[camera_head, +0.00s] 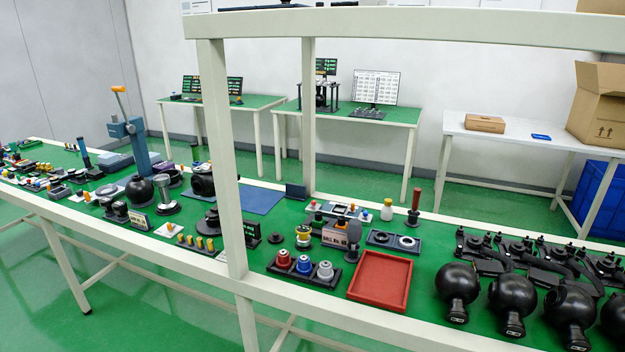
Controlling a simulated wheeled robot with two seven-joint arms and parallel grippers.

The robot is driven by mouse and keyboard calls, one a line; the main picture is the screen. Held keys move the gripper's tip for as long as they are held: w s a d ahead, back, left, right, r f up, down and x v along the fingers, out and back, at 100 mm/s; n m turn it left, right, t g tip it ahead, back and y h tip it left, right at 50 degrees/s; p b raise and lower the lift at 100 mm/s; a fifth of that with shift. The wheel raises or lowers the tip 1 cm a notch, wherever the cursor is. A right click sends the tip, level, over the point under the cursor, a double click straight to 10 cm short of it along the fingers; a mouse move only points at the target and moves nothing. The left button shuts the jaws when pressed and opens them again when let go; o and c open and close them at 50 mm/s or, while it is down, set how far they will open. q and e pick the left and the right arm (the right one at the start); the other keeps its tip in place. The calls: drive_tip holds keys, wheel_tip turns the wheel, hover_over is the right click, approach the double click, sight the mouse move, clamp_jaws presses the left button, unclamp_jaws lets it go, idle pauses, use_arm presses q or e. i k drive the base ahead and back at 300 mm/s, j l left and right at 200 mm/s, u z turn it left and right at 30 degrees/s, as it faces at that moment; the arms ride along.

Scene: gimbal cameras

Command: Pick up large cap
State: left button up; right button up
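Neither of my grippers is in view. I cannot tell for sure which thing is the large cap. A dark tray (393,246) on the green table holds two round ring-like parts, a dark one (380,237) at left and a paler-edged one (407,241) at right. Large black round domes (457,284) stand in a row at the right front.
An empty red tray (381,281) lies at the front, right of a black holder with red, blue and white-topped parts (303,266). Black assemblies crowd the right end.

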sight(276, 237)
drive_tip(key=z, duration=2.1)
drive_tip(key=u, duration=2.45)
drive_tip(key=i+j+z, duration=0.15)
drive_tip(key=i+j, duration=0.3)
drive_tip(key=i+j+z, duration=0.15)
drive_tip(key=i+j, duration=0.25)
drive_tip(key=j, duration=0.3)
